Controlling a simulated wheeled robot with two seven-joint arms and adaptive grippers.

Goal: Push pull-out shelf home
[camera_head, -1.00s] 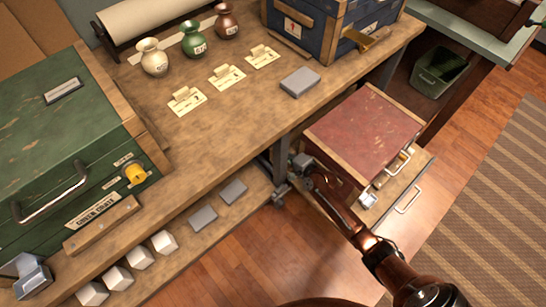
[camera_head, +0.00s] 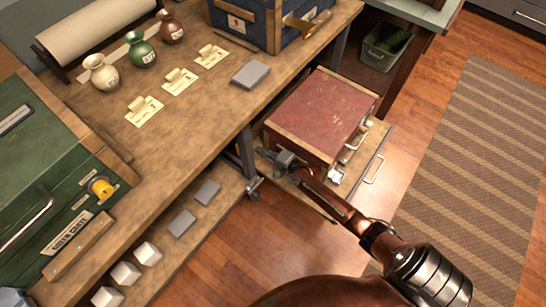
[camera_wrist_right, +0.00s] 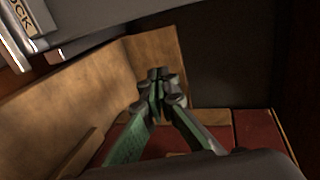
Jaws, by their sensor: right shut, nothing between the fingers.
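The pull-out shelf (camera_head: 375,143) is a wooden board with a metal handle (camera_head: 374,170) at its front edge. It sticks out from under the workbench at right. A worn red-topped wooden crate (camera_head: 322,112) stands on it; its red top also shows in the right wrist view (camera_wrist_right: 255,134). My right gripper (camera_head: 270,156) is low beside the crate's near left side, by the bench leg. In the right wrist view its green fingers (camera_wrist_right: 158,92) are together and empty, before a wooden panel (camera_wrist_right: 155,55). Contact with the shelf cannot be told. My left gripper is out of view.
The workbench (camera_head: 190,120) holds vases, tags, a grey block (camera_head: 250,74), a blue crate (camera_head: 262,22) and a green crate (camera_head: 50,170). Its lower shelf (camera_head: 160,225) carries white and grey blocks. A green bin (camera_head: 385,45) stands beyond. Floor around the striped rug (camera_head: 475,170) is open.

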